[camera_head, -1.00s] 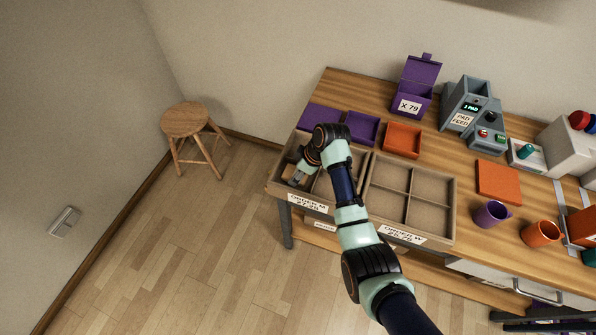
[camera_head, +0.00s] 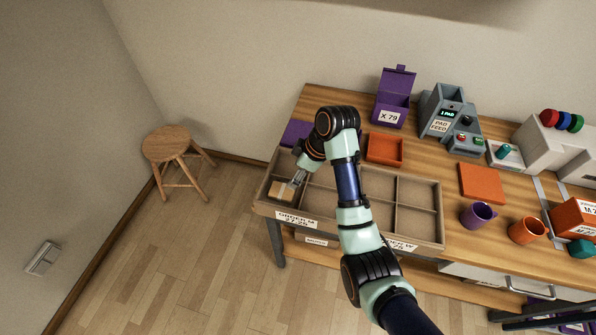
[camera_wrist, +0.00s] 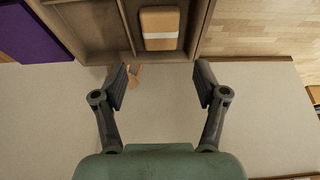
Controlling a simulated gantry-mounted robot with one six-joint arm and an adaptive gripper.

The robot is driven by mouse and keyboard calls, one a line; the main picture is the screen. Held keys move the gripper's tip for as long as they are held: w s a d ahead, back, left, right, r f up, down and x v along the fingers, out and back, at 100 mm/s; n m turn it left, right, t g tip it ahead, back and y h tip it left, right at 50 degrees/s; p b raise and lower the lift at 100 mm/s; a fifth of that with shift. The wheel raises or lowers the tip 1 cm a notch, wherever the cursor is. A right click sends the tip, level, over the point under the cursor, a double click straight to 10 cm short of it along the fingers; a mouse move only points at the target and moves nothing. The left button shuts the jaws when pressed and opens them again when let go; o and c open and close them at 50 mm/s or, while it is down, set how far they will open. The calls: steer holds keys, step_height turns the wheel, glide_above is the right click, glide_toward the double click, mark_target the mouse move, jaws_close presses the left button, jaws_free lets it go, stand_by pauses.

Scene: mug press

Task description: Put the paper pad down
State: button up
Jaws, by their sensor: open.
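The paper pad (camera_head: 281,190) is a small tan block with a pale band, lying in the front-left compartment of the ORDER M tray (camera_head: 297,221). In the wrist view the pad (camera_wrist: 160,27) sits at the top, inside the compartment walls and ahead of my fingertips. My gripper (camera_head: 298,178) is just right of and behind the pad in the head view. In the wrist view my gripper (camera_wrist: 160,82) has its fingers wide apart with nothing between them, clear of the pad. My arm covers part of the tray.
The ORDER W tray (camera_head: 432,215) stands to the right. Behind are an orange tray (camera_head: 385,149), the X 79 box (camera_head: 393,108) and the pad feed machine (camera_head: 442,110). A purple mug (camera_head: 478,214) and orange mug (camera_head: 528,230) stand further right. A stool (camera_head: 168,145) is off left.

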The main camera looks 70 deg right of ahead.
steer(key=shift+s+r, duration=0.2)
steer(key=shift+r, duration=0.2)
steer(key=w+a+t+h, duration=0.1)
steer(key=w+a+t, duration=0.1)
steer(key=w+a, duration=1)
steer(key=w+a+r+t, duration=0.1)
steer(key=a+r+t, duration=0.1)
steer(key=a, duration=0.8)
steer(key=w+a+r+t, duration=0.1)
steer(key=a+r, duration=0.1)
steer(key=a, duration=0.8)
steer(key=s+a+r+t, duration=0.3)
steer(key=a+r, duration=0.3)
steer(key=a, duration=0.6)
steer(key=shift+s+a+r+m+y, duration=0.2)
steer(key=shift+s+m+y, duration=0.1)
steer(key=shift+s+y, duration=0.15)
steer(key=shift+f, duration=0.1)
